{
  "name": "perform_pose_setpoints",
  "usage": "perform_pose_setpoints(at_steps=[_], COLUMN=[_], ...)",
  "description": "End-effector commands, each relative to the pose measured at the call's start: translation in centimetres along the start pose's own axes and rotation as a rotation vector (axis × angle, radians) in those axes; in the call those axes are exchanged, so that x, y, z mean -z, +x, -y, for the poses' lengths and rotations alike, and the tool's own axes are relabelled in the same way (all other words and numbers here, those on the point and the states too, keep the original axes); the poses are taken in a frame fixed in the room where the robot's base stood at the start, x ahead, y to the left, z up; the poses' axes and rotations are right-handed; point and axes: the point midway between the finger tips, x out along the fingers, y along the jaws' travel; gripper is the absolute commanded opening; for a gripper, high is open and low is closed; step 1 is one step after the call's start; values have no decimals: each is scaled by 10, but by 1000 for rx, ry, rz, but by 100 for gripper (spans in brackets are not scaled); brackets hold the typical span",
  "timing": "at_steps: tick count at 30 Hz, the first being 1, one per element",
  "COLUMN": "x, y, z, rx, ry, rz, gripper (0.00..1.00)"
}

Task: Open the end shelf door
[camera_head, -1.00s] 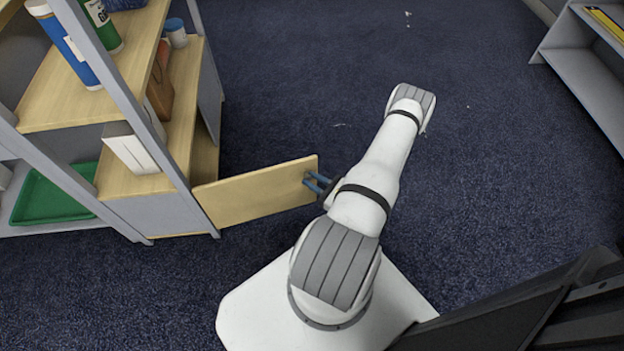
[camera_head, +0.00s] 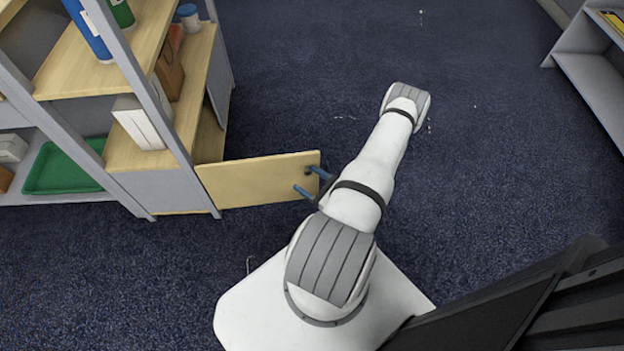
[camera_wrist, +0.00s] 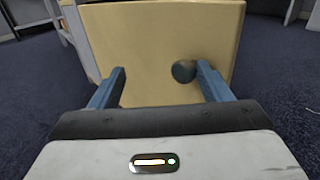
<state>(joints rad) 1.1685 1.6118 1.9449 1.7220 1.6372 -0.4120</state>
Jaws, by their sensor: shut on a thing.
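The end shelf door (camera_head: 255,180) is a pale wooden panel. It stands swung out from the shelf's end, its free edge to the right. In the wrist view the door (camera_wrist: 150,30) fills the upper middle, with a dark round knob (camera_wrist: 183,72) on its face. My gripper (camera_head: 311,181) is at the door's free end. Its fingers are spread wide apart in both views. In the wrist view the knob lies between the fingertips (camera_wrist: 160,72), close to the right finger and well clear of the left one.
The grey-framed shelf (camera_head: 165,190) at left holds bottles, boxes and a green tray (camera_head: 62,168). The opening behind the door is partly visible. Another grey shelf (camera_head: 590,75) stands at the far right. Blue carpet (camera_head: 300,70) lies clear beyond the door.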

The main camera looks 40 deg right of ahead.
Motion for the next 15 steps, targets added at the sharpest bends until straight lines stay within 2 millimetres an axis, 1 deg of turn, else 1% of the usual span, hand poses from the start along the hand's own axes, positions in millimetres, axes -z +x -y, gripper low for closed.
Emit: perform_pose_setpoints(at_steps=[1,5,8,11,12,13,15], x=[2,2,-3,-17,-25,-32,-47], y=[2,2,2,2,2,2,2], z=[-10,-9,-9,-8,-7,-6,-5], rx=[-24,-23,-23,-22,-20,-19,-16], ry=[15,15,15,13,11,9,6], rz=[-5,-5,-5,-3,-1,-1,0], gripper=[53,53,53,55,55,45,45])
